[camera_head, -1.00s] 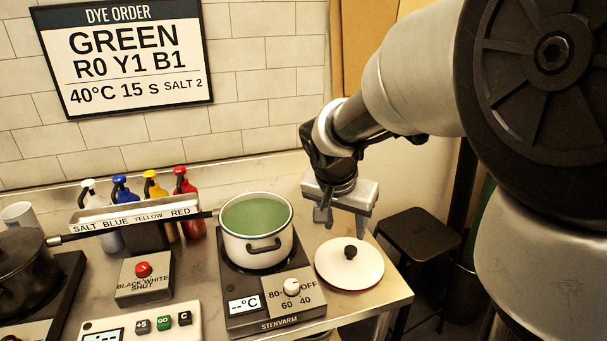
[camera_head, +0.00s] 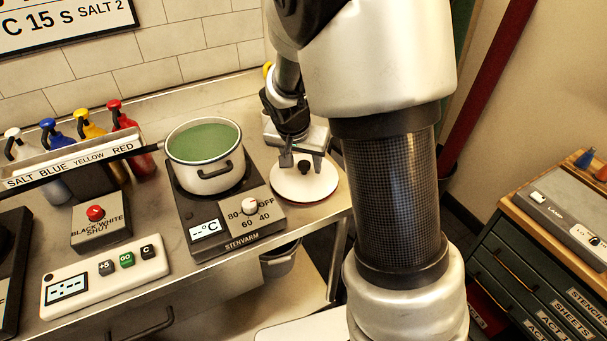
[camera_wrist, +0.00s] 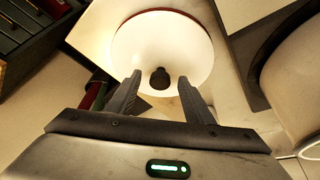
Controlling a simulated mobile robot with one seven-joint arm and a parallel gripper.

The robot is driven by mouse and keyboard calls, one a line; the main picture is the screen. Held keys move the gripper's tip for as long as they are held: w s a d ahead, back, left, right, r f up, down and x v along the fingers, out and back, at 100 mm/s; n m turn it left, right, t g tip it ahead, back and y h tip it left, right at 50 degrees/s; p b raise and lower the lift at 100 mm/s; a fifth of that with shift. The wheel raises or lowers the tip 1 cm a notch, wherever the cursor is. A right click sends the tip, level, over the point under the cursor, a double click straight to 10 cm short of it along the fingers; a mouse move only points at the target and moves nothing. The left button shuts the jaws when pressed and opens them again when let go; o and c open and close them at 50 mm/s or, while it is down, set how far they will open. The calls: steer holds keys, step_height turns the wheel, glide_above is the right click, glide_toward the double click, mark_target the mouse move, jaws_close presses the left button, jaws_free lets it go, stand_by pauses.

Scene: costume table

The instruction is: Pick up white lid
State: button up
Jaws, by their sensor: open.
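The white lid (camera_head: 303,184) is a round disc with a black knob, lying at the right end of the metal table, beside the hot plate. In the wrist view the lid (camera_wrist: 180,48) lies ahead of my gripper (camera_wrist: 160,88), and its dark knob (camera_wrist: 160,76) shows between the two fingertips. My gripper (camera_head: 302,157) is open and empty. In the head view it is just above the far part of the lid, with its fingers on either side of the knob. I cannot tell whether the fingers touch the lid.
A white pot (camera_head: 204,158) of green liquid stands on the hot plate (camera_head: 226,222) left of the lid. Several dye bottles (camera_head: 124,137) stand behind a label rail. A control panel (camera_head: 104,281) lies front left. A drawer cabinet (camera_head: 540,262) is at the right.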

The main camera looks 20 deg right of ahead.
jaws_close()
stand_by(0.3)
